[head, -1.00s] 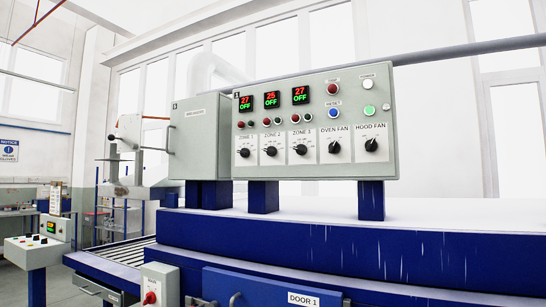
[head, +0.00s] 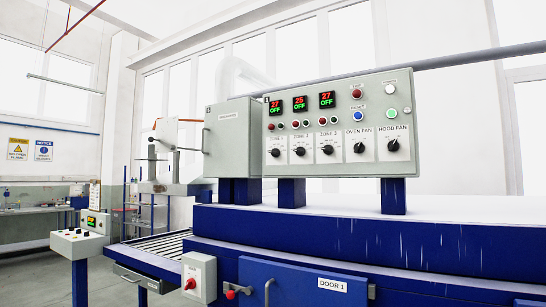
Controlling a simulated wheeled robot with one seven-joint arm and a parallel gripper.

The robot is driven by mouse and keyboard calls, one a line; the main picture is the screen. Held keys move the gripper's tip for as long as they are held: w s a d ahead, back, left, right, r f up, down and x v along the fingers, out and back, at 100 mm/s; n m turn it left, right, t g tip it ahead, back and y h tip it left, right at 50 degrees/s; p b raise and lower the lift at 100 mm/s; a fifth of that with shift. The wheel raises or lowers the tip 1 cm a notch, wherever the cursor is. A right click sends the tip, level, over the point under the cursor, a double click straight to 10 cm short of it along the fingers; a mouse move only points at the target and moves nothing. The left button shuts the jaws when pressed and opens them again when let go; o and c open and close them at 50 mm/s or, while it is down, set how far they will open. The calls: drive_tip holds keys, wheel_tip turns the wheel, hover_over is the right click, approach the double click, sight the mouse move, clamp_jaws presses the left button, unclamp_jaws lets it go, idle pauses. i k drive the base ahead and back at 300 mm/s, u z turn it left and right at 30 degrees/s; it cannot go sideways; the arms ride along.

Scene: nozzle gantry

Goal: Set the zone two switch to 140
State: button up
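The zone two switch (head: 300,151) is the middle of three small black rotary knobs on the grey control panel (head: 365,172). The display above it (head: 299,103) reads 25 in red and OFF in green. The zone one knob (head: 275,152) is on its left and the zone three knob (head: 327,150) on its right; their displays each read 27 and OFF. The exact pointer setting of the zone two knob is too small to read. My gripper is not in view.
The panel stands on blue posts above a large blue oven body (head: 350,240). A grey cabinet (head: 233,140) adjoins it on the left. A roller conveyor (head: 155,246) and a small control pedestal (head: 80,240) are at lower left. Open floor shows at far left.

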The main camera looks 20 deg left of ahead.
sight(300, 151)
drive_tip(key=u, duration=0.45)
drive_tip(key=k, duration=1.05)
drive_tip(key=u, duration=1)
drive_tip(key=i, duration=2.3)
drive_tip(key=z, duration=0.75)
